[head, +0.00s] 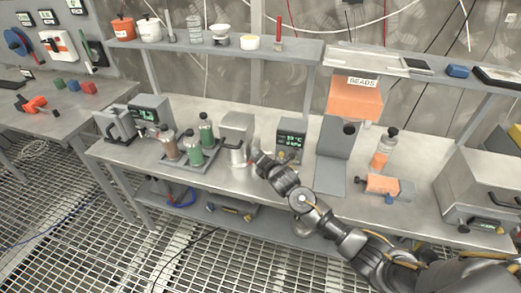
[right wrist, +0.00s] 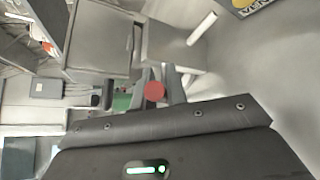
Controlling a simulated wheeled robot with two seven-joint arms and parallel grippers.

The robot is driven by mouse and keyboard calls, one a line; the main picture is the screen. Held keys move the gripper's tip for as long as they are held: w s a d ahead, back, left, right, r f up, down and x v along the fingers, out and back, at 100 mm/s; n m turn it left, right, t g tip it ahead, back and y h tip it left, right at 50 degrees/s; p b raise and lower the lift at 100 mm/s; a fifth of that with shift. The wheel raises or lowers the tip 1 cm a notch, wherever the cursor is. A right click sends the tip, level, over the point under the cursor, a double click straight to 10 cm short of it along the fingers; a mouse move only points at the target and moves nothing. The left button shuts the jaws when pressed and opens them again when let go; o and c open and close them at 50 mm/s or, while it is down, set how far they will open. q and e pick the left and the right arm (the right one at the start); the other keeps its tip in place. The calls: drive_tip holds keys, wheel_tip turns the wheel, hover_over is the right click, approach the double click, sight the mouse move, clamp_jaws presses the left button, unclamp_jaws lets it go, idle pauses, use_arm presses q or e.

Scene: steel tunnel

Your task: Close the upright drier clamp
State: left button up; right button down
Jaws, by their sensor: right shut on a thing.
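My right gripper (head: 254,157) reaches in from the lower right in the head view. It is at the right side of a small grey block-shaped unit (head: 237,126) with a pale cylinder (head: 238,155) at its front. In the right wrist view my right gripper (right wrist: 156,90) is shut on a round red knob (right wrist: 153,92). What the knob belongs to is hidden. An upright bottle-like drier with orange contents (head: 381,158) and a dark cap stands further right; I cannot make out a clamp on it. My left gripper is not in view.
A tray of capped bottles (head: 188,163) stands left of the grey unit. A small display box (head: 290,140) and a grey stand (head: 332,160) are to its right. An orange cylinder (head: 380,184) lies nearby. A shelf (head: 250,48) runs above the bench.

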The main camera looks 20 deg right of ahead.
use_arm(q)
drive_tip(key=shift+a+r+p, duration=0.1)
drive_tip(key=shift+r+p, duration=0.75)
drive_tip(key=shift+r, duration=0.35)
use_arm(e)
drive_tip(key=shift+a+r+n+g+h, duration=0.15)
drive_tip(key=shift+a+n+g+h, duration=0.15)
drive_tip(key=shift+n+g, duration=0.15)
drive_tip(key=c, duration=1.4)
unclamp_jaws()
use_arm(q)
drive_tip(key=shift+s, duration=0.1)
use_arm(e)
drive_tip(key=shift+w, duration=0.1)
drive_tip(key=shift+d, duration=0.1)
drive_tip(key=shift+s+d+r, duration=0.1)
drive_tip(key=shift+s, duration=0.45)
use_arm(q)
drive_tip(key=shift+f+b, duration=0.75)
use_arm(e)
drive_tip(key=a+v, duration=0.1)
drive_tip(key=v, duration=0.8)
drive_tip(key=shift+s+d+r, duration=0.2)
drive_tip(key=shift+s+d, duration=0.15)
drive_tip(key=shift+d, duration=0.1)
